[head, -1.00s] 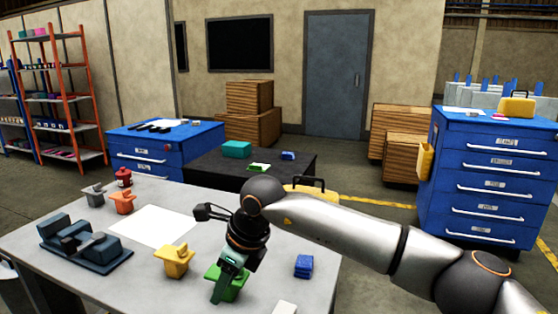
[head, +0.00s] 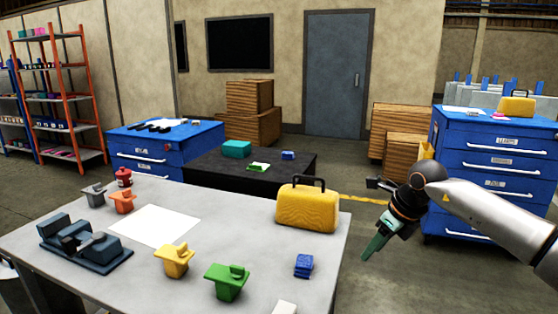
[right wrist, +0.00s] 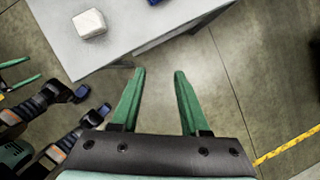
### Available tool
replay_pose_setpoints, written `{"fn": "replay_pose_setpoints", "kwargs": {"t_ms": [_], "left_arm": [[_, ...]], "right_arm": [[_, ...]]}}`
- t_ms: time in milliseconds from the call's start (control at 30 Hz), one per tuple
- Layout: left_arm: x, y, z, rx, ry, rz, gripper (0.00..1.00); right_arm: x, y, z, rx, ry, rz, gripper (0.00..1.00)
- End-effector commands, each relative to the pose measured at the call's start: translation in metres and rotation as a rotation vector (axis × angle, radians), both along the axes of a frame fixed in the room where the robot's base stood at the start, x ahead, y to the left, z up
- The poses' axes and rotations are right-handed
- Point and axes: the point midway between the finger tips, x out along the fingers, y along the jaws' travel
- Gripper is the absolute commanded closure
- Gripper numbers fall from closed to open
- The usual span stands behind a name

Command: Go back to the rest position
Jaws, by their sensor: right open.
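My right gripper (head: 373,249) is in the air beyond the right edge of the grey table (head: 190,273) in the head view. In the right wrist view its two green fingers (right wrist: 159,75) are apart, with nothing between them but the floor below. The table's edge lies just past the fingertips there. My left gripper is not in the head view; green fingers at the left edge of the right wrist view (right wrist: 18,74) look like its own, spread apart.
The table holds a green block (head: 226,282), a yellow block (head: 174,260), a blue block (head: 304,265), a yellow case (head: 307,209), a dark blue fixture (head: 85,245) and a white block (right wrist: 89,23). A blue drawer cabinet (head: 490,185) stands behind my right arm. Open floor surrounds the gripper.

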Motion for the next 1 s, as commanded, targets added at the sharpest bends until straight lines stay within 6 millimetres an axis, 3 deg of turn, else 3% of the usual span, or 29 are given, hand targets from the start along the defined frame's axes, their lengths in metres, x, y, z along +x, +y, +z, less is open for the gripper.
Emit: {"fn": "replay_pose_setpoints", "kwargs": {"t_ms": [33, 100, 367, 400, 733, 900, 1000], "left_arm": [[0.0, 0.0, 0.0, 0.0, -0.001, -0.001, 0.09], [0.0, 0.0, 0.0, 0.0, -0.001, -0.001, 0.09], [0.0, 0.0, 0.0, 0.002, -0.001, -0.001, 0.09], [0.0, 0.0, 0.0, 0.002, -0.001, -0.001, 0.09], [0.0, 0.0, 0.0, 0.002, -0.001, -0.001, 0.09], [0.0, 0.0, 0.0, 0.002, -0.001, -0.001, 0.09], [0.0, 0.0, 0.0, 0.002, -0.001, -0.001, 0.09]], "right_arm": [[0.0, -0.037, 0.0, -0.001, 0.0, -0.065, 0.55], [-0.003, -0.077, 0.0, -0.002, 0.0, -0.134, 0.55], [-0.028, -0.197, 0.0, -0.006, 0.0, -0.348, 0.55], [-0.03, -0.195, -0.008, 0.013, 0.007, -0.348, 0.55], [-0.041, -0.087, -0.083, 0.421, 0.06, -0.311, 0.55], [-0.059, -0.036, -0.113, 0.708, 0.112, -0.389, 0.55], [-0.07, -0.015, -0.125, 0.879, 0.144, -0.477, 0.55]]}}
